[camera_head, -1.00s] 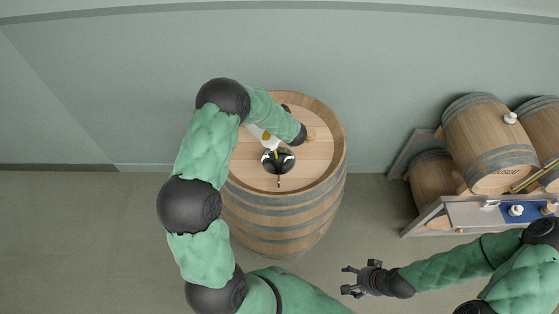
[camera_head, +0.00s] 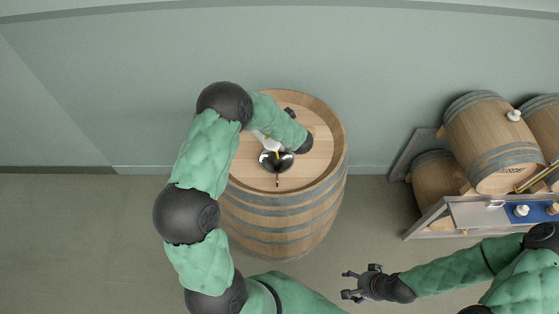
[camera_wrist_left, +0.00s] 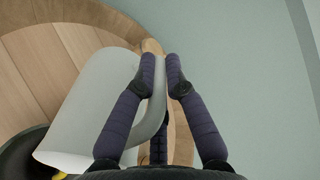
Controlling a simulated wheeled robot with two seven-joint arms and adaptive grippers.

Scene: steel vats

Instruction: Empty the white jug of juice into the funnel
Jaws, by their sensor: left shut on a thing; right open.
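The white jug (camera_head: 263,139) is tilted above the funnel on the barrel top, partly hidden under my left arm. The jug (camera_wrist_left: 90,100) fills the left of the left wrist view, and my left gripper (camera_wrist_left: 163,68) is shut on its handle. The dark, shiny funnel (camera_head: 277,162) has its handle toward me; its dark rim (camera_wrist_left: 22,152) shows below the jug in the wrist view. A little yellow juice shows between the jug's mouth and the funnel. My right gripper (camera_head: 347,284) is open and empty, low and right of the barrel.
The upright wooden barrel (camera_head: 282,222) carries the funnel. At right, a rack holds several lying barrels (camera_head: 492,145), with a shelf (camera_head: 470,214) and a blue mat (camera_head: 536,215) bearing small items. A plain wall stands behind. Floor is clear between barrel and rack.

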